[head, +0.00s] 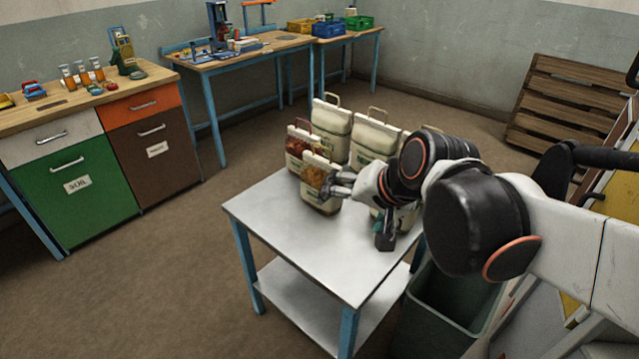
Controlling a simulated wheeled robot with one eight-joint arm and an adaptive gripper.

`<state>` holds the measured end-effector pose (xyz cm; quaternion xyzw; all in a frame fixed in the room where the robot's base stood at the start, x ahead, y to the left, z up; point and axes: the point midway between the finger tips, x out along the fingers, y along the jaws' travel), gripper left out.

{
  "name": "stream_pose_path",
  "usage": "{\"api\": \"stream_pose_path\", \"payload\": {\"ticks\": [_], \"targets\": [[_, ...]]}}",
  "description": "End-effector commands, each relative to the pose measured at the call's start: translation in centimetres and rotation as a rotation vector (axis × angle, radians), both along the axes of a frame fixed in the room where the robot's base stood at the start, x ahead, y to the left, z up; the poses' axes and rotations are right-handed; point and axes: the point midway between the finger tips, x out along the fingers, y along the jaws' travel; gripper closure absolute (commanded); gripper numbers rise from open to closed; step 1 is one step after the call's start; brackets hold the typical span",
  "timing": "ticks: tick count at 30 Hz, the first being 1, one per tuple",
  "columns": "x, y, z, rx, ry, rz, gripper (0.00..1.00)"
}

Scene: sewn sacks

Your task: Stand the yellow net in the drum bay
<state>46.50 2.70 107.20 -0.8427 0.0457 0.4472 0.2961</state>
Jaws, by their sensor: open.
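A sack with a yellow-orange net front (314,176), likely the yellow net, stands upright at the front left of a group of sacks on the metal table (290,245). My gripper (334,186) is open at the right side of this sack, its fingers overlapping the sack's edge in the picture. I cannot tell whether they touch it. A sack with a dark red front (296,143) stands just behind it. I cannot make out which place is the drum bay.
Cream sacks with handles (332,128) stand behind, partly hidden by my arm. A small dark block (385,240) is at the table's right. A dark green bin (440,315) stands beside the table. The table's front left is clear. A cabinet (85,195) labelled SOIL stands at left.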

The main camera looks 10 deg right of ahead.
Motion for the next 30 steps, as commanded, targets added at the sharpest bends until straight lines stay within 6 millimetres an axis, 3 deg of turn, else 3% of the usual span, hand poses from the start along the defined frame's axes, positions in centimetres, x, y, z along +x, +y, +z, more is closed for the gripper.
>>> {"api": "stream_pose_path", "payload": {"ticks": [3,14,21,30], "targets": [[3.9,0.4,0.4,0.16,0.018,-0.112,0.06],[14.5,0.5,-0.7,0.653,0.105,-0.431,0.06],[21.0,-0.6,-3.0,0.984,0.191,-0.624,0.06],[27.5,-3.0,-7.3,1.4,0.335,-0.832,0.06]]}}
